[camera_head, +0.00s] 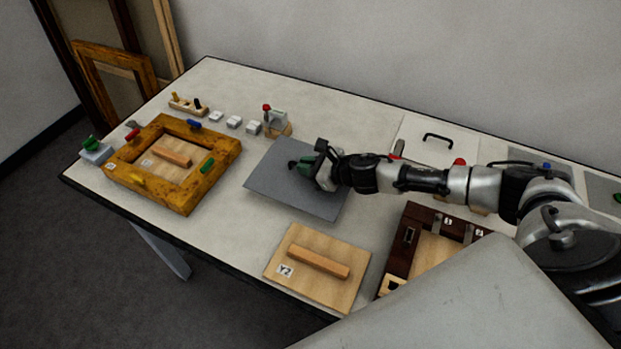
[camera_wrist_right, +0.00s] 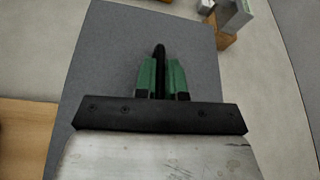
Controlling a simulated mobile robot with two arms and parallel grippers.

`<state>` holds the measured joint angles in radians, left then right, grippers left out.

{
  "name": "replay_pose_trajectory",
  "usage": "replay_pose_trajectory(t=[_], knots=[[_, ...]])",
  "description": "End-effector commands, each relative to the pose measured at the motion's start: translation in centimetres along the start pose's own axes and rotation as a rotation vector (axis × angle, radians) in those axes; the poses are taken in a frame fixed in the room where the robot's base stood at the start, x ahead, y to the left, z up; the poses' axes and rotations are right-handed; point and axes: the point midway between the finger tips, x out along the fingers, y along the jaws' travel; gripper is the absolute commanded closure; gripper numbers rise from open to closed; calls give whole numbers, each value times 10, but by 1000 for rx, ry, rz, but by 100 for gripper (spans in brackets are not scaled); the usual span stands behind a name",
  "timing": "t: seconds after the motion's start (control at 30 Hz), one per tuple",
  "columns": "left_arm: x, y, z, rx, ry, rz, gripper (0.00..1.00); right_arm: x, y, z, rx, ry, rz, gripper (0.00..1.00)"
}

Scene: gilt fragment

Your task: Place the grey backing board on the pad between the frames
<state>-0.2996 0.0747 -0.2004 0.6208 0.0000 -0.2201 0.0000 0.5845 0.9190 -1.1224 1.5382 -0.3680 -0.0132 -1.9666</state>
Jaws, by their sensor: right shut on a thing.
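The grey backing board (camera_head: 285,192) lies level at the middle of the table, between the yellow-brown frame (camera_head: 218,158) and the dark frame (camera_head: 402,240). My right gripper (camera_head: 303,166) is over its upper right part. In the right wrist view, its green fingers (camera_wrist_right: 163,78) are closed around a black handle (camera_wrist_right: 160,52) above the grey sheet (camera_wrist_right: 105,50). I see no separate pad edge around or under the board, and cannot tell whether the board touches what is below it. My left gripper is not in view.
A wooden panel marked Y2 (camera_head: 291,283) lies at the front edge. A red-topped clamp (camera_head: 276,123) and several small white blocks (camera_head: 234,122) stand behind the board. A pale panel with a black handle (camera_head: 437,138) lies at the back, near my right arm.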

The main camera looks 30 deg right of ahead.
Motion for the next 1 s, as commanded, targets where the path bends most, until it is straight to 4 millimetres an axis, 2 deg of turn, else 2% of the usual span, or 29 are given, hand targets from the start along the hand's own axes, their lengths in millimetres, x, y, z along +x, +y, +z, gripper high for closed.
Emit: replay_pose_trajectory(t=[0.17, 0.43, 0.7, 0.73, 0.87, 1.0], knots=[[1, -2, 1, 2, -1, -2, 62, -2, -9, -12, 2, -2, 0, 100], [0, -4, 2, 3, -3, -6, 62, 12, -2, -44, 4, -2, 1, 100], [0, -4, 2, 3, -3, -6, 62, 12, -2, -47, -1, -2, 0, 100], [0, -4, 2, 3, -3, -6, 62, 12, -1, -48, -1, -1, 0, 85], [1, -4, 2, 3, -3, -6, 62, 12, -1, -47, 0, -1, 0, 65], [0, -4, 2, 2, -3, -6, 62, 12, -2, -47, 0, -1, 0, 64]])
